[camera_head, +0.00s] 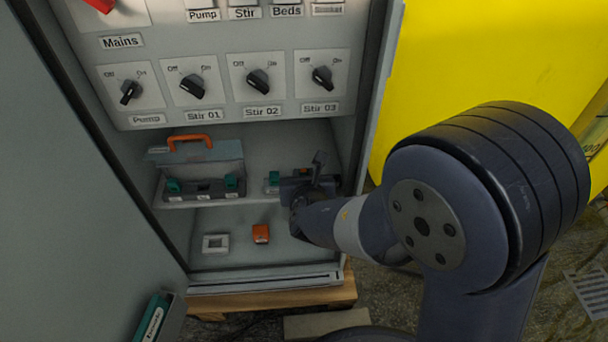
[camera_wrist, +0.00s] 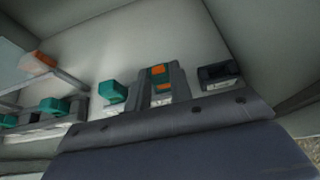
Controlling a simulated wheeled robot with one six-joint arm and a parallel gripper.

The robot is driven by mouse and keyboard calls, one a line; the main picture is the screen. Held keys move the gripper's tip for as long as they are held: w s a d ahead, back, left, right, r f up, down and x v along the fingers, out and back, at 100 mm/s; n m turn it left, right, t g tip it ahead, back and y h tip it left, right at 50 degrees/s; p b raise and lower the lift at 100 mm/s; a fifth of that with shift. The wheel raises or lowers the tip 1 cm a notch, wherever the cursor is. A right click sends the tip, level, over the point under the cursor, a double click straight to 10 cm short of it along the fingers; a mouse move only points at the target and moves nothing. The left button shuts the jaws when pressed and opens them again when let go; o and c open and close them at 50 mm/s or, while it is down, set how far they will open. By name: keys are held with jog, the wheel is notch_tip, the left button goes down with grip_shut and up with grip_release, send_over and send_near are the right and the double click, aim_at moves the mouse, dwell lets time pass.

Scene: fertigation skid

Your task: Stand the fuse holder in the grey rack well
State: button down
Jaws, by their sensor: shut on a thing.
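My gripper (camera_wrist: 162,78) shows in the wrist view as two grey fingers with an orange piece (camera_wrist: 159,71) between them. It is shut on this piece, which I take for the fuse holder.
Another teal piece (camera_head: 272,180) is just left of my gripper. Cabinet walls enclose both sides.

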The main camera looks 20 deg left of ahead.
jog(key=c, duration=1.2)
grip_release()
jog(key=shift+r, duration=0.1)
jog(key=p+v, duration=0.3)
jog(key=v, duration=0.7)
jog(key=shift+s+d+r, duration=0.1)
jog(key=shift+s+d, duration=0.05)
jog(key=shift+s, duration=0.2)
